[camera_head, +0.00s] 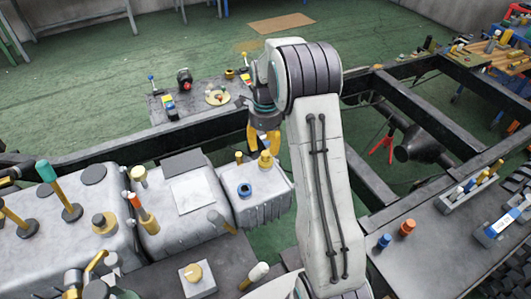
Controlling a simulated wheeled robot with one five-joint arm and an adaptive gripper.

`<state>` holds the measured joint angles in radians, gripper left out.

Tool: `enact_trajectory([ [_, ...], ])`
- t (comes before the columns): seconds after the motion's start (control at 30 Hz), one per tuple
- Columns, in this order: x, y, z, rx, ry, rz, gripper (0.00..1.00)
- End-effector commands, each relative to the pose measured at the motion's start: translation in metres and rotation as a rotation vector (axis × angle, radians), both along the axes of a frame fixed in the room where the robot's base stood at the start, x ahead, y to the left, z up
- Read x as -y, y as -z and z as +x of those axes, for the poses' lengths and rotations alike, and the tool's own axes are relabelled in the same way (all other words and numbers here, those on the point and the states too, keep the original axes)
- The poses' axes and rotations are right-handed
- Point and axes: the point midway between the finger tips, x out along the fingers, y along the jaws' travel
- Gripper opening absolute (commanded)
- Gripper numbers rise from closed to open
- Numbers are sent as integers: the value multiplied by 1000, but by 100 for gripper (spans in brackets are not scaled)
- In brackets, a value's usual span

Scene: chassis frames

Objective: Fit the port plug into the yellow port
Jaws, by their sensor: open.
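My gripper (262,150) has yellow-orange fingers, points down and is open above the far end of the grey housing. A yellow round fitting (265,161) stands on the housing (272,200) directly below and close to the fingers. It may be the yellow port or a plug in it; I cannot tell which. I cannot tell whether the fingers touch it. A small yellow-topped peg (239,157) stands just left of it. A blue ring port (244,190) with a dark opening lies nearer. Which piece is the port plug is not clear.
A blue cap (384,241) and an orange cap (407,228) stand on the right bench. A tray (455,207) of several cylinders is behind them. Tall handles, including a teal one (47,172), rise at left. A small platform (196,104) with tools lies beyond the black frame rail.

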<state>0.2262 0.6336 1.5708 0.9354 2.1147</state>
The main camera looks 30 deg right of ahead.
Motion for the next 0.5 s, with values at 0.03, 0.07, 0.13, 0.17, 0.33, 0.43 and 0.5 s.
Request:
enact_trajectory([
  [0.03,0,-10,0,4,0,-1,43],
  [0.07,0,-15,1,4,0,-1,43],
  [0.13,0,-26,1,4,0,-1,43],
  [0.17,0,-30,0,2,0,-1,43],
  [0.33,0,-50,0,1,0,0,43],
  [0.43,0,-58,0,1,-1,0,43],
  [0.5,-1,-63,-1,2,-13,-1,43],
])
